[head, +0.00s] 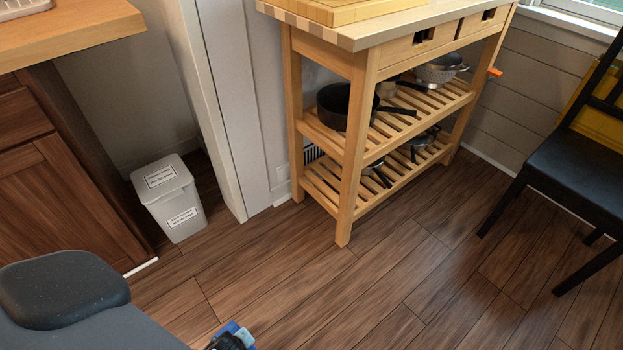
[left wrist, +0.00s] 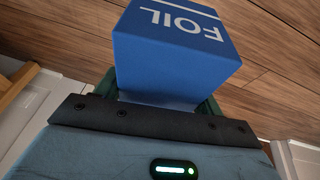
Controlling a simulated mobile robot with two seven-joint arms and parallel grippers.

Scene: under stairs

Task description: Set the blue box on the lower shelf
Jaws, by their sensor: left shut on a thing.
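The blue box (left wrist: 172,62), with FOIL in white letters, is between the fingers of my left gripper (left wrist: 158,98) in the left wrist view. The gripper is shut on it. In the head view only a small part of the blue box (head: 232,327) shows at the bottom edge, beside a dark part of the gripper (head: 232,340). They are in front of the wooden cart and apart from it. The cart's lower shelf (head: 322,184) is slatted, close above the floor, with dark pans toward its middle and right. My right gripper is not in view.
The upper slatted shelf (head: 402,127) holds a black pot (head: 334,106) and a colander (head: 436,73). A cart leg (head: 350,180) stands at the near corner. A white bin (head: 170,198) is left, a black chair (head: 575,150) right. The floor between is clear.

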